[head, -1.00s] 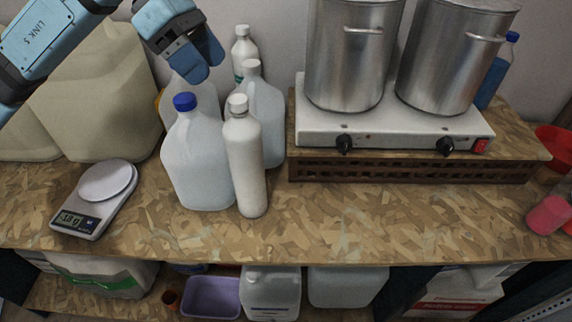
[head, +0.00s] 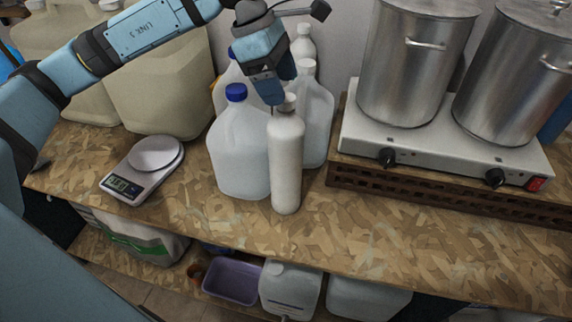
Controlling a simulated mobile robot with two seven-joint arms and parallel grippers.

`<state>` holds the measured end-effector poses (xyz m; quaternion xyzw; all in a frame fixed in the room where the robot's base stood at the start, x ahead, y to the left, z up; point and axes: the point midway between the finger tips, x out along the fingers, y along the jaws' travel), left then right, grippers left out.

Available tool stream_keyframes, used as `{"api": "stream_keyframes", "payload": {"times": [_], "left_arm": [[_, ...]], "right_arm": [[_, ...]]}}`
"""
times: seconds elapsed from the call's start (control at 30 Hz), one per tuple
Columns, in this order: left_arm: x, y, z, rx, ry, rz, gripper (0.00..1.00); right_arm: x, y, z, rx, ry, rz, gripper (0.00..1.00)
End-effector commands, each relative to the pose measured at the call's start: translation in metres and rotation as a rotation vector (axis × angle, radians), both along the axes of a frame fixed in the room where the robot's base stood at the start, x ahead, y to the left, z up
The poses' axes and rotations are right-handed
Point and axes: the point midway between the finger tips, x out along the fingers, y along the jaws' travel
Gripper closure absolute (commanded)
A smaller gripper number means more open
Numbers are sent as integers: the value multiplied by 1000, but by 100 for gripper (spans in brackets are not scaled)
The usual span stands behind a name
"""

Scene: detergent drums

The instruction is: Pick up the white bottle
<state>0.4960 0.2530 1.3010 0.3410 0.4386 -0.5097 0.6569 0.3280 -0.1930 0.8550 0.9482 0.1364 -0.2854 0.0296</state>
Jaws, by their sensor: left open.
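The slim white bottle (head: 285,165) stands upright near the front of the wooden worktop, with its cap (head: 289,101) partly hidden by my left gripper. My left gripper (head: 276,100) comes down from above, open and empty, with its fingers at the bottle's top. I cannot tell whether the fingers are around the cap or just behind it. A second white bottle (head: 303,44) with a white cap stands farther back, mostly hidden. My right gripper is not in view.
A blue-capped translucent jug (head: 237,150) stands close on the left of the slim bottle, and a white-capped jug (head: 319,120) behind it. A hot plate (head: 440,150) with steel pots is on the right. A scale (head: 143,170) is on the left. The worktop in front is clear.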

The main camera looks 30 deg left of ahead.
Motion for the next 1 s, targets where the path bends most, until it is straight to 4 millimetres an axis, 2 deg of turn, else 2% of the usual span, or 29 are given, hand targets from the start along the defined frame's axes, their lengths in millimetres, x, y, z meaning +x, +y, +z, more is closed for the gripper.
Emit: {"api": "stream_keyframes", "payload": {"times": [0.17,0.3,0.6,0.9,1.0], "left_arm": [[-3,-6,-24,2,6,-1,28],[-1,-12,-41,-1,3,0,28],[0,-14,-46,0,0,0,28],[0,-14,-47,0,1,1,97],[-1,-14,-47,0,2,0,100]], "right_arm": [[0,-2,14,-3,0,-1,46],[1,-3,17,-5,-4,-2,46],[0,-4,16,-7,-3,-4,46],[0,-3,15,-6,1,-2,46],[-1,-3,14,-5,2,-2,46]]}}
